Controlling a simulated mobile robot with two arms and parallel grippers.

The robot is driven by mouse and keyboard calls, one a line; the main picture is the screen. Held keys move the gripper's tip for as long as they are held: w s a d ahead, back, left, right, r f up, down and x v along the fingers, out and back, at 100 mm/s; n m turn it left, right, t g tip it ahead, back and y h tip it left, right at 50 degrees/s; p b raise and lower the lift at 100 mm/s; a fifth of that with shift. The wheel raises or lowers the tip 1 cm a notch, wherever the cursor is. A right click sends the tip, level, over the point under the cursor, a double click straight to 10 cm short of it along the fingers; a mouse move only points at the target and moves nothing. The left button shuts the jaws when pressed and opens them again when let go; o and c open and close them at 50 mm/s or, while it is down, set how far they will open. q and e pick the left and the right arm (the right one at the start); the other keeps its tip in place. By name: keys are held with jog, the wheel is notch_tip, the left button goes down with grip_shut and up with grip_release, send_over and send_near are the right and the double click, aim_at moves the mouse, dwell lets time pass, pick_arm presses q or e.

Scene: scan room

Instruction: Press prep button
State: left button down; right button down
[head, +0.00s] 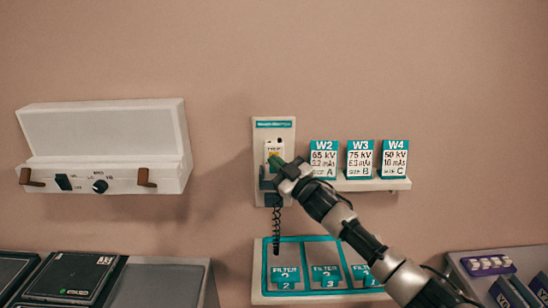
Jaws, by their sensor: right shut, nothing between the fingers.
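A white wall plate (287,132) with a teal label strip holds a pale handset (273,149) with a small yellow label. A dark coiled cord (276,232) hangs below it. My right gripper (277,165) is shut and empty, with its fingertips in front of the handset, at or very near it. The gripper covers the handset's lower part, so the prep button cannot be made out. I cannot tell whether the fingertips touch it. My left gripper is not in view.
A white shelf (383,185) holds cards W2, W3 and W4 right of the plate. A white control box (104,146) hangs left. Below are a teal-framed filter panel (258,272), dark flat panels (70,278) and a grey console (465,262). The wall between box and plate is clear.

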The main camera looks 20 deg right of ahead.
dwell(0.5)
jog(key=shift+w+d, duration=0.1)
jog(key=shift+w, duration=0.25)
